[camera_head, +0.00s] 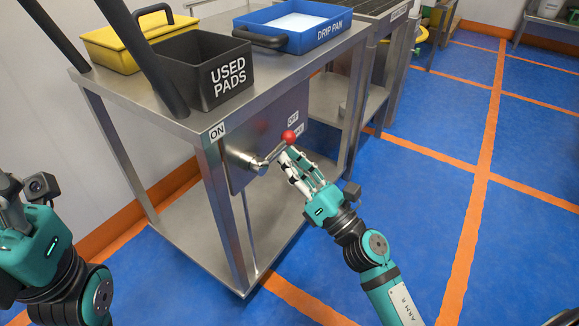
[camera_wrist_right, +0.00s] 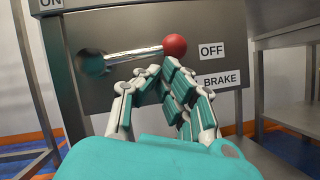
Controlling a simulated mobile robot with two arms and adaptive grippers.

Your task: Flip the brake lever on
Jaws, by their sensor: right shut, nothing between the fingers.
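The brake lever is a metal rod (camera_head: 270,157) with a red ball knob (camera_head: 289,136), mounted on a grey panel on the cart's side. In the right wrist view the rod (camera_wrist_right: 135,54) runs nearly level from its round pivot, and the red knob (camera_wrist_right: 175,46) is beside the OFF label (camera_wrist_right: 212,50). A BRAKE label (camera_wrist_right: 220,79) is below it, and the ON label (camera_head: 217,130) is up on the left. My right gripper (camera_head: 291,152) is shut and empty, with its fingertips just below the knob and rod; I cannot tell if they touch. My left gripper (camera_head: 12,200) is at the left edge, partly cut off.
The steel cart (camera_head: 110,88) carries a black USED PADS bin (camera_head: 195,65), a yellow tray (camera_head: 110,45) and a blue DRIP PAN (camera_head: 300,36). Its leg stands left of the lever. Another steel table adjoins at the back. Blue floor to the right is clear.

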